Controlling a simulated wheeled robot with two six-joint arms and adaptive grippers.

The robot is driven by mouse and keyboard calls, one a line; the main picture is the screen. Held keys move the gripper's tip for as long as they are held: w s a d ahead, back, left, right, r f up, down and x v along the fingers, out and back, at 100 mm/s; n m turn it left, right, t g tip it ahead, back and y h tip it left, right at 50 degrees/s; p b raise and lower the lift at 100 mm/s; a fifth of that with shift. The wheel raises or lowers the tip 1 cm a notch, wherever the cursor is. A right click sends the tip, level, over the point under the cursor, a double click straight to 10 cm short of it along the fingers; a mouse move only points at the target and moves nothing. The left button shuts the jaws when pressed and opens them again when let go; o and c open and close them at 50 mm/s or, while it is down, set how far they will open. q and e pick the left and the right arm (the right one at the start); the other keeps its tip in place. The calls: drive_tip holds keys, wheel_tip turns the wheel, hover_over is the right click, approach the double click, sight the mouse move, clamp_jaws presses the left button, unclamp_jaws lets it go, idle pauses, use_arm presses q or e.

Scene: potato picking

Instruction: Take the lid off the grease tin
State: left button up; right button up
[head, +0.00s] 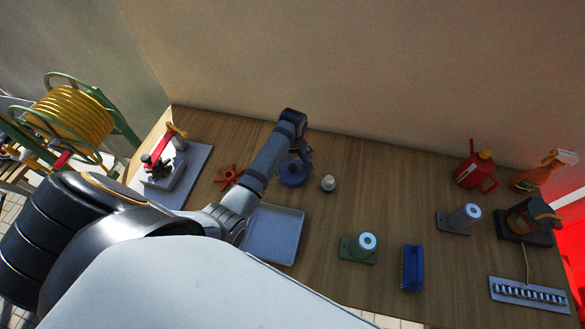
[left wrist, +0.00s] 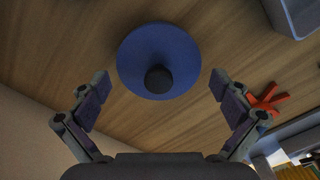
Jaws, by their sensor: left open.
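The grease tin shows from above as a round blue lid (left wrist: 150,48) with a dark round knob (left wrist: 158,79). In the head view the blue tin (head: 291,175) stands on the table, partly hidden by my left arm. The tin's body below the lid is hard to make out. My left gripper (head: 306,157) is over the tin, and in the left wrist view its two fingers (left wrist: 159,83) are spread wide, one on each side of the knob. They look apart from the knob and hold nothing. My right gripper is not in view.
A small pale knobbed object (head: 328,183) stands just right of the tin. A red star-shaped handle (head: 229,176) lies to its left, and a grey tray (head: 287,238) lies in front. A green-based spool (head: 358,248) and blue brush (head: 412,268) are farther right. The table behind the pale object is clear.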

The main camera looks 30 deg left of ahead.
use_arm(q)
drive_tip(key=shift+w+f, duration=0.1)
drive_tip(key=shift+f, duration=0.05)
drive_tip(key=c, duration=0.6)
drive_tip(key=shift+c, duration=1.3)
drive_tip(key=c, duration=1.2)
